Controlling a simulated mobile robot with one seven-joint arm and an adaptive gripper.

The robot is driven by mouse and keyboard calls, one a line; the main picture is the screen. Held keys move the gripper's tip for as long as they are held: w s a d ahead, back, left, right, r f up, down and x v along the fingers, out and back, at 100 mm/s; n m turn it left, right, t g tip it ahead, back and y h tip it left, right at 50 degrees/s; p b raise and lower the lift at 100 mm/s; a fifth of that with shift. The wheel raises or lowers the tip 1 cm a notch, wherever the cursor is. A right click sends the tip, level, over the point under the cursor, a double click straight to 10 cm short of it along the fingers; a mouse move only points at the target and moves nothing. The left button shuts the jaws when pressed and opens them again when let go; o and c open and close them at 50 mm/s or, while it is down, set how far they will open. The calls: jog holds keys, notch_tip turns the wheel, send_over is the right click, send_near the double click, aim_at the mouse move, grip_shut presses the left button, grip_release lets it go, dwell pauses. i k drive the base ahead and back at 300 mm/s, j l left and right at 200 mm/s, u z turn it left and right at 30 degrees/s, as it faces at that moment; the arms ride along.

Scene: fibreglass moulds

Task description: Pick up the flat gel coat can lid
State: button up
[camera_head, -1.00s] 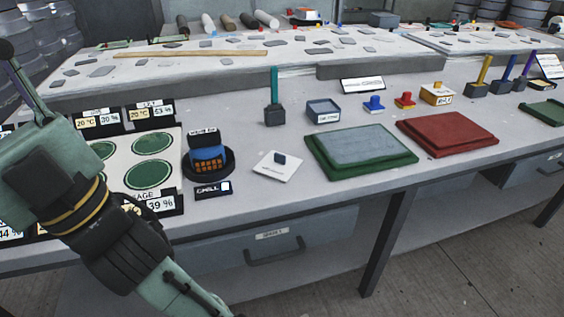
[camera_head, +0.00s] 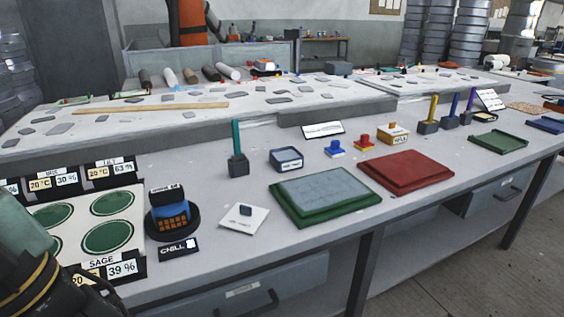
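I cannot pick out a gel coat can lid with certainty. The flat round things in view are green discs (camera_head: 112,202) on a white board (camera_head: 76,228) at the left of the near bench, beside labels such as SAGE. Whether one of them is a lid is not clear. Part of my arm (camera_head: 38,285) shows at the lower left, in front of that board, hiding some of it. My gripper is outside the picture, so its fingers and anything in them are not seen.
On the near bench (camera_head: 215,268) stand a dark round holder with a blue-and-orange block (camera_head: 173,217), a white square plate (camera_head: 240,221), a green mould (camera_head: 322,197) and a red mould (camera_head: 408,172). Bare bench lies between them. A mould-covered bench (camera_head: 250,105) is behind.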

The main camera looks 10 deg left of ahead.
aim_at(248, 219)
jog(key=k+j, duration=0.2)
jog(key=j, duration=0.2)
jog(key=k+j, duration=0.2)
jog(key=j, duration=0.2)
jog(key=k+j, duration=0.2)
jog(key=j, duration=0.15)
jog(key=i, duration=1)
jog(key=z, duration=0.05)
